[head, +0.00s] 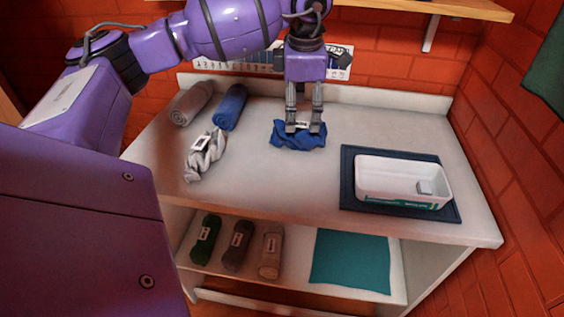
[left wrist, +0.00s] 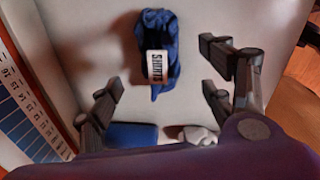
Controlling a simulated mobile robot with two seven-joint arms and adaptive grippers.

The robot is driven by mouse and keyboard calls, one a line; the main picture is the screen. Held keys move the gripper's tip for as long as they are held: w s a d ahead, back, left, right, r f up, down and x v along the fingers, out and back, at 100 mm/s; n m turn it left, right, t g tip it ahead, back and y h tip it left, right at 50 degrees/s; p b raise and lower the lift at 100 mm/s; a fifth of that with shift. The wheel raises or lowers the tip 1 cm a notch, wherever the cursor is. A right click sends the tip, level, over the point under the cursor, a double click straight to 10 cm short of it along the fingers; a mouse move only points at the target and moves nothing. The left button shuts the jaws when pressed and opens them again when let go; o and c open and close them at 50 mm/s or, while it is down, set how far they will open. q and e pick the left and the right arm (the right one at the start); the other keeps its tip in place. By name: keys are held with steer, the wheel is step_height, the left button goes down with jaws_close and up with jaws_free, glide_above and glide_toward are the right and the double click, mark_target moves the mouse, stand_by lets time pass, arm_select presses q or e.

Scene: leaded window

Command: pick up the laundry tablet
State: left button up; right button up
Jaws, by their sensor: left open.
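A small pale grey block (head: 425,187), which looks like the laundry tablet, lies inside a white tub (head: 375,176) at its right end. The tub stands on a dark blue mat (head: 350,207) on the right of the counter. My left gripper (head: 303,127) is open and points down over a crumpled blue cloth (head: 288,141), well to the left of the tub. I cannot tell whether the fingers touch the cloth. The tablet is not in the left wrist view.
Rolled grey (head: 192,103) and blue (head: 230,107) cloths and a crumpled pale cloth (head: 206,154) lie on the counter's left. Several rolls and a teal cloth (head: 350,260) are on the lower shelf. A wooden shelf (head: 450,9) overhangs behind. The counter's middle front is clear.

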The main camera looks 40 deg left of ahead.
mark_target(302, 123)
arm_select(q)
steer(key=shift+d+f+m, duration=0.15)
steer(key=shift+f+m, duration=0.1)
steer(key=shift+m, duration=0.15)
steer(key=f, duration=0.1)
steer(key=w+f, duration=0.1)
steer(key=f, duration=0.1)
steer(key=shift+a, duration=0.2)
steer(key=shift+f, duration=0.3)
step_height(302, 123, down, 4)
steer(key=shift+d+r+p, duration=0.1)
steer(key=shift+r+p, duration=0.1)
steer(key=shift+p, duration=0.1)
steer(key=shift+f, duration=0.3)
steer(key=shift+c, duration=1.3)
steer(key=c, duration=1.1)
arm_select(e)
steer(key=shift+d+r, duration=0.15)
steer(key=shift+r, duration=0.15)
